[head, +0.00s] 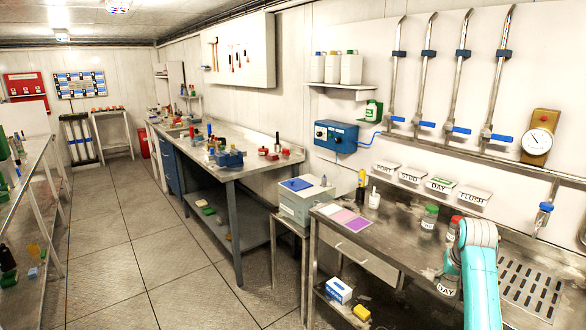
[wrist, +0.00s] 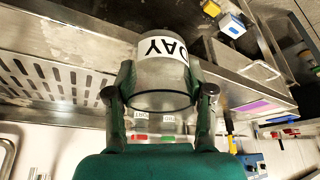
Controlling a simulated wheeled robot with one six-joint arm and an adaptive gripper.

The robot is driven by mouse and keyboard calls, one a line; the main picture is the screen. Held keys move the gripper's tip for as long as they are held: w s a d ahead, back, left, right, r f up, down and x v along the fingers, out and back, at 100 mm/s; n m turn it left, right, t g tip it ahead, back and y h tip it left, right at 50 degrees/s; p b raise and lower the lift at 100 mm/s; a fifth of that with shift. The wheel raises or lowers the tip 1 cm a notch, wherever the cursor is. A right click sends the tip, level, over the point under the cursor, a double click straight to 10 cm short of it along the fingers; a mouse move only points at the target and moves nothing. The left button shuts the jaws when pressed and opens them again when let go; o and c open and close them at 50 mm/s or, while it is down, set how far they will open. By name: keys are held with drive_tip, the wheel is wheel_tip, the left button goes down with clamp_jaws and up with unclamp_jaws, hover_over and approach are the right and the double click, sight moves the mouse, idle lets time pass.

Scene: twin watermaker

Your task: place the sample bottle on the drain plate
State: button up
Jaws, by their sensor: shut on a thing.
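The sample bottle (wrist: 163,72) is clear, with a white label reading DAY. My gripper (wrist: 160,85) is shut around it, one green finger on each side. In the head view the bottle (head: 447,283) shows beside my teal arm, near the front of the steel bench, left of the drain plate. My fingers are largely hidden there. The drain plate (head: 530,287) is a slotted panel in the bench at the right, partly behind my arm. In the wrist view the slotted drain plate (wrist: 62,80) lies at the left, apart from the bottle. No other thing shows on it.
A green-capped bottle (head: 429,217) and a red-capped bottle (head: 454,227) stand on the bench (head: 395,238) behind the held bottle. Labelled wall trays (head: 441,184) and blue-handled taps (head: 457,129) are above. A pink and purple mat (head: 345,217) lies at the bench's left.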

drive_tip(key=s+a+f+n, duration=0.1)
drive_tip(key=s+a+f, duration=0.4)
drive_tip(key=a+f, duration=0.4)
drive_tip(key=s+a+f+n, duration=0.1)
drive_tip(key=s+a+f, duration=0.4)
drive_tip(key=f, duration=0.6)
drive_tip(key=s+a+f+n+y, duration=0.1)
drive_tip(key=s+a+f+n, duration=0.1)
drive_tip(key=s+a+f, duration=0.9)
drive_tip(key=shift+s+a+y, duration=0.25)
drive_tip(key=shift+s+y, duration=0.05)
drive_tip(key=shift+s, duration=1.4)
